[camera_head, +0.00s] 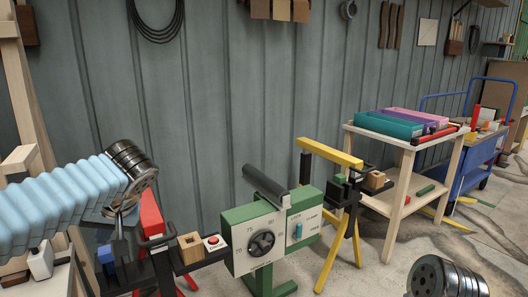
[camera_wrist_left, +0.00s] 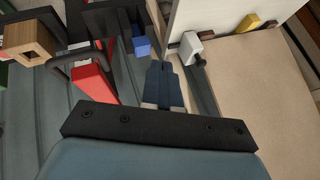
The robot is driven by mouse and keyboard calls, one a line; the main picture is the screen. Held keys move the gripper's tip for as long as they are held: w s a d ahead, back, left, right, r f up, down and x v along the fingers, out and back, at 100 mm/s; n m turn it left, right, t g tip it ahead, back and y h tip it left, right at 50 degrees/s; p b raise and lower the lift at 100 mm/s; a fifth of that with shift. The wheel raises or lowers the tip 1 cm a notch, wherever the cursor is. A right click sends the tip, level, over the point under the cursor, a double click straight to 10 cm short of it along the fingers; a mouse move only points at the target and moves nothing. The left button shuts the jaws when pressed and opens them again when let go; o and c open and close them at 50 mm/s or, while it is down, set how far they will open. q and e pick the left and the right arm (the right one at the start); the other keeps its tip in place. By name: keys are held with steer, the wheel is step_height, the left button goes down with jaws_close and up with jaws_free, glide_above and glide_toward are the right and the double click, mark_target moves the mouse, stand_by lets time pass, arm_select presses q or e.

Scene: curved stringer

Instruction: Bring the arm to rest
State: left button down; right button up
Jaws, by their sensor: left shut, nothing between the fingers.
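My left arm comes in from the left in a pale blue ribbed sleeve with a metal wrist. My left gripper (camera_head: 119,225) hangs below that wrist, small and partly hidden in the head view. In the left wrist view the left gripper (camera_wrist_left: 163,70) shows its two fingers together, shut with nothing between them. It is close to a red stand (camera_head: 151,216) and a blue block (camera_head: 106,255); the red part (camera_wrist_left: 92,84) and blue block (camera_wrist_left: 142,46) lie just left of the fingers. My right gripper is out of view; only a metal part of mine shows at bottom right.
A green machine with a dial (camera_head: 262,243) stands at centre, beside a yellow stand (camera_head: 330,153). A wooden table (camera_head: 396,178) with coloured bins and a blue cart (camera_head: 478,160) are at right. A pale panel (camera_wrist_left: 265,95) fills the wrist view's right side.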

arm_select(q)
steer(key=d+f+m+g+h, duration=0.15)
steer(key=d+f, duration=0.35)
steer(key=f, duration=0.5)
steer(key=w+d+f+m+h, duration=0.1)
steer(key=d+f+m+h, duration=0.2)
steer(key=f, duration=0.6)
steer(key=d+f+m+h, duration=0.1)
steer(key=d+f+h, duration=0.1)
steer(key=d+f, duration=0.6)
steer(key=s+d+f+n+h, duration=0.1)
steer(key=s+d+f+h, duration=0.1)
steer(key=s+f, duration=0.6)
steer(key=s+d+f+n+h, duration=0.1)
steer(key=s+d+f+h, duration=0.1)
steer(key=s+f, duration=0.7)
step_height(320, 180, down, 7)
steer(key=shift+d+f+n, duration=0.2)
steer(key=shift+d+n, duration=0.15)
steer(key=shift+d, duration=0.45)
